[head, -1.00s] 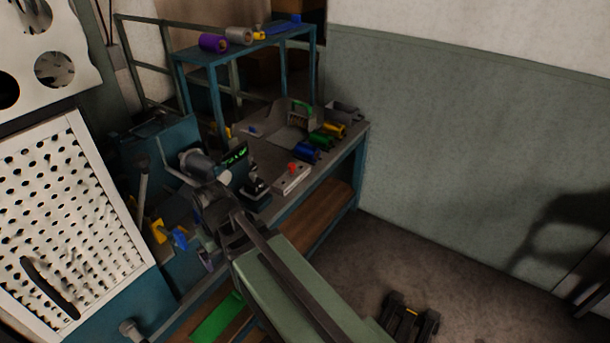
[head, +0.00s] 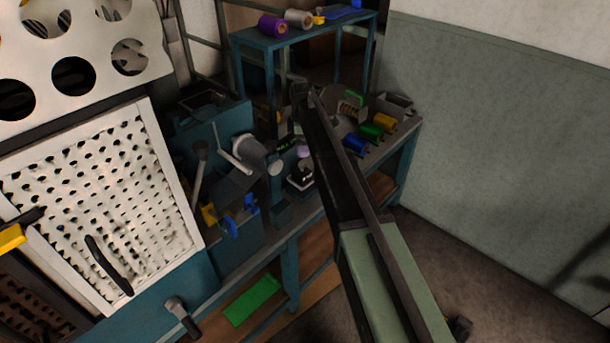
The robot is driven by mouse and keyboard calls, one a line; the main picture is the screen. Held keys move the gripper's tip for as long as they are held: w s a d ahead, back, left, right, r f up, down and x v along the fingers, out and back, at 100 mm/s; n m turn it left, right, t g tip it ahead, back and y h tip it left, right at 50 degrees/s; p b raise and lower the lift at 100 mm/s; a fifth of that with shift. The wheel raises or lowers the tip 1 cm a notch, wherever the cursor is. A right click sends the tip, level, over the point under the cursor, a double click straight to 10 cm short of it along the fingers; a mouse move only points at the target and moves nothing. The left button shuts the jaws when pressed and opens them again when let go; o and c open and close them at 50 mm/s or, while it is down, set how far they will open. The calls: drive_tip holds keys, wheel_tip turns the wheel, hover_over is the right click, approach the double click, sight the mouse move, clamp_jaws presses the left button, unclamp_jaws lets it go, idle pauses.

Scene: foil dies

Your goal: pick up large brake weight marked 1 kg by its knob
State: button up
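I cannot make out a 1 kg marking anywhere. A small dark object with a pale band (head: 300,176) stands on the bench among the machine parts. It may be a weight, but its knob cannot be made out. My arm reaches over the bench from the lower right, and its dark wrist is above this area. The fingers are too small and dark to read, and contact with the object cannot be told.
Blue (head: 355,145), green (head: 370,130) and yellow (head: 383,121) rolls lie at the bench's right end. A raised shelf (head: 300,38) behind holds purple and grey rolls. A grey cylinder (head: 248,149) and upright levers stand left of my arm. A perforated white panel (head: 95,200) fills the left.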

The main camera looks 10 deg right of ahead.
sight(302, 163)
wheel_tip(302, 163, down, 12)
drive_tip(key=b, duration=1.1)
drive_tip(key=shift+w+a, duration=0.1)
drive_tip(key=shift+a, duration=0.05)
drive_tip(key=shift+r, duration=0.25)
drive_tip(key=c, duration=1.5)
drive_tip(key=shift+r+p, duration=0.1)
drive_tip(key=shift+p, duration=0.25)
wheel_tip(302, 163, up, 20)
drive_tip(key=p, duration=2)
